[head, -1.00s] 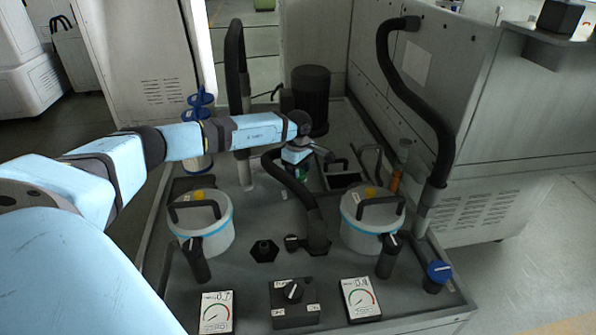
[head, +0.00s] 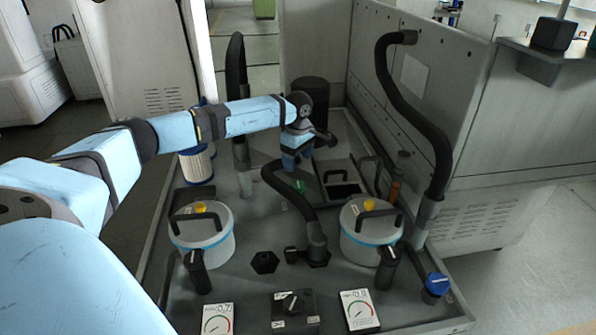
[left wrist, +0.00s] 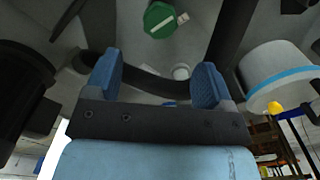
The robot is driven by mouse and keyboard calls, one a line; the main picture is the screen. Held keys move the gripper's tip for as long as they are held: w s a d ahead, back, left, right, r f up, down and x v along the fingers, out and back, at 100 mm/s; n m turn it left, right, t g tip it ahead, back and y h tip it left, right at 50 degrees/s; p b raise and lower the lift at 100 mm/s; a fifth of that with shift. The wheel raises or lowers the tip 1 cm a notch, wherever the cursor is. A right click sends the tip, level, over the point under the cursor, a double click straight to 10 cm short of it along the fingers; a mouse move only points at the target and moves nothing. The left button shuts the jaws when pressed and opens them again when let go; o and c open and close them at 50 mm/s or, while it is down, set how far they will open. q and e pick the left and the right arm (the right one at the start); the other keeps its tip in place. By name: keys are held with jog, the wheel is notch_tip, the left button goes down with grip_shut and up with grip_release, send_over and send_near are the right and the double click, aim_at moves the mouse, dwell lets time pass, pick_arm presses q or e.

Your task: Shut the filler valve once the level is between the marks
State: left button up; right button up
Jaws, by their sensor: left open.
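My left gripper (head: 297,166) hangs over the rear middle of the grey deck, pointing down. It is open and empty, with its two blue fingers apart in the left wrist view (left wrist: 156,82). A green round knob with a pale stripe (left wrist: 160,19) lies beyond the fingertips there, touching neither finger. Its green edge shows just below the gripper in the head view (head: 299,187). I cannot confirm that it is the filler valve. A small upright tube (head: 394,190), orange at this height, stands at the right rear; level and marks are unreadable. My right gripper is out of view.
Two white lidded canisters (head: 203,246) (head: 371,247) flank a black curved hose (head: 291,194). Two gauges (head: 217,319) (head: 358,309) and a switch box (head: 296,312) sit at the front. A blue-capped fitting (head: 437,284) is front right. Tall black hoses rise behind.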

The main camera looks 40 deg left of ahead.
pick_arm(q)
notch_tip(320, 180, up, 4)
jog(key=shift+r, duration=0.25)
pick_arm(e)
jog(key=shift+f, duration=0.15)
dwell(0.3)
